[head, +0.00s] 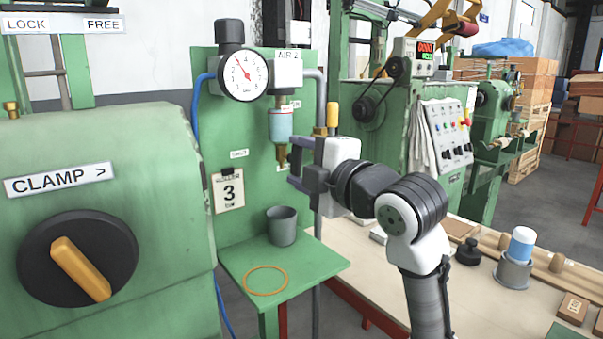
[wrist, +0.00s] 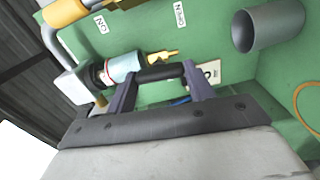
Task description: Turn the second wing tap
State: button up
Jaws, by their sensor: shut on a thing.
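The air filter unit with a pale blue bowl (head: 281,126) hangs on the green panel. Its brass drain (head: 282,155) is at the bottom. In the wrist view the bowl (wrist: 124,65) and brass drain (wrist: 165,57) lie just beyond the fingers. My gripper (head: 293,174) reaches in from the right, just below the drain. In the wrist view a dark bar (wrist: 160,74), seemingly the wing tap's handle, spans between the fingertips of my gripper (wrist: 160,70). The fingers are shut on it. The exact contact is partly hidden.
A yellow-handled part (head: 333,115) stands by the grey pipe, just above my gripper. The pressure gauge (head: 243,74) is up left. A grey cup (head: 281,226) and an orange ring (head: 265,280) rest on the green shelf (head: 322,265). A "3" tag (head: 229,192) hangs left.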

jog(key=shift+n+b, duration=0.3)
jog(key=shift+n, duration=0.3)
jog(key=o, duration=1)
jog(key=b+v, duration=0.1)
jog(key=v, duration=1.3)
